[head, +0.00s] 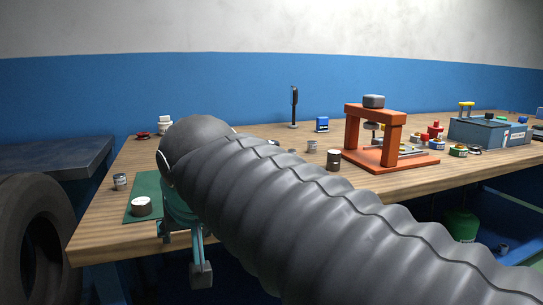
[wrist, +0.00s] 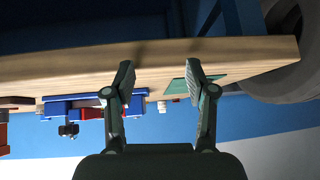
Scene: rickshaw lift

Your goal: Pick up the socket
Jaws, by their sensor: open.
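Several small metal cylinders stand on the bench, and I cannot tell for sure which is the socket. A short silver one (head: 141,206) stands upright on the green mat (head: 131,216) at the bench's near left. A smaller grey one (head: 120,182) stands just behind it. A darker one (head: 334,160) stands beside the orange press. My gripper (head: 182,252) points down at the front bench edge, right of the mat, partly hidden by my arm. In the wrist view my gripper (wrist: 160,80) is open and empty, with the mat (wrist: 210,82) beyond its right finger.
The wooden bench (head: 100,235) carries an orange press (head: 390,165), a blue box (head: 322,124) and a blue-grey case (head: 480,132). A tyre (head: 40,240) and dark table (head: 60,155) are at left. My arm hides the middle front. A blue device (wrist: 95,105) shows in the wrist view.

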